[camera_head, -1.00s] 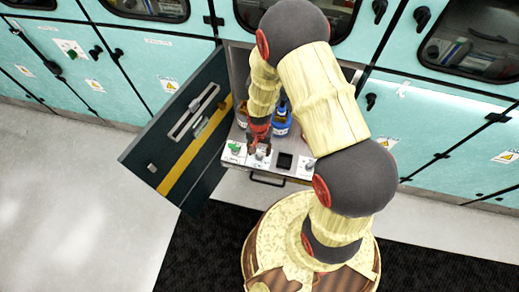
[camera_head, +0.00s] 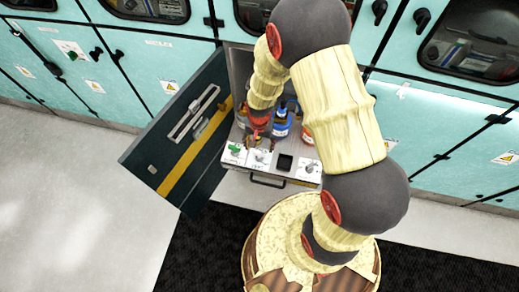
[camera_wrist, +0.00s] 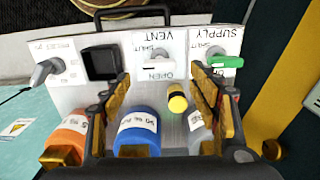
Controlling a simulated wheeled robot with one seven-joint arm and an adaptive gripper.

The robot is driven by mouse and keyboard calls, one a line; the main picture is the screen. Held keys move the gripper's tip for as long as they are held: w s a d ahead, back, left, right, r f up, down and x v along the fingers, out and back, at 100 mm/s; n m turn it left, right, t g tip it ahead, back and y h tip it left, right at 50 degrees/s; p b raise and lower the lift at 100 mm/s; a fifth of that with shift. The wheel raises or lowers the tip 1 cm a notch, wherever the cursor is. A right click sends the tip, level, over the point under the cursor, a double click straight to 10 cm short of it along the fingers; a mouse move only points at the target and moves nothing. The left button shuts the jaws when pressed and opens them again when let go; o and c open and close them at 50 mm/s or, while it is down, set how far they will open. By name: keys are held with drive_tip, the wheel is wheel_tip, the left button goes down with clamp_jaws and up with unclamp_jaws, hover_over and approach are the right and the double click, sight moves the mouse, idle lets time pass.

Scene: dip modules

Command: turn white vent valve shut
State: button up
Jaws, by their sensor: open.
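The white vent valve (camera_wrist: 154,62) sits on a light panel in the wrist view, between the upside-down SHUT and OPEN labels. Its pale handle appears nearer the OPEN lettering, but its exact angle is hard to tell. In the head view the vent valve (camera_head: 260,156) is small, just in front of my gripper (camera_head: 257,137). In the wrist view my gripper (camera_wrist: 163,82) is open and empty, its fingers spread on either side of the valve's line and apart from it. The green supply valve (camera_wrist: 226,62) is to the right, its handle lying sideways.
A black square (camera_wrist: 101,62) and a grey knob (camera_wrist: 43,72) are left of the vent. Blue (camera_wrist: 138,132), orange (camera_wrist: 68,135) and pale bottles stand close to the fingers, with a yellow-capped piece (camera_wrist: 177,99) between them. An open cabinet door (camera_head: 185,130) stands left.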

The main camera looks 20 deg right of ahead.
wheel_tip(320, 180, up, 7)
drive_tip(key=shift+f, duration=0.2)
idle(0.6)
wheel_tip(320, 180, up, 18)
drive_tip(key=n, duration=0.7)
hover_over(260, 153)
drive_tip(key=s, duration=0.9)
drive_tip(key=s+r+t+b, duration=0.1)
drive_tip(key=s+r+t, duration=0.1)
drive_tip(key=r, duration=0.5)
drive_tip(key=s+r+t+b, duration=0.1)
drive_tip(key=s+r+t, duration=0.1)
drive_tip(key=r, duration=0.5)
drive_tip(key=shift+s+t, duration=0.35)
drive_tip(key=shift+t, duration=0.45)
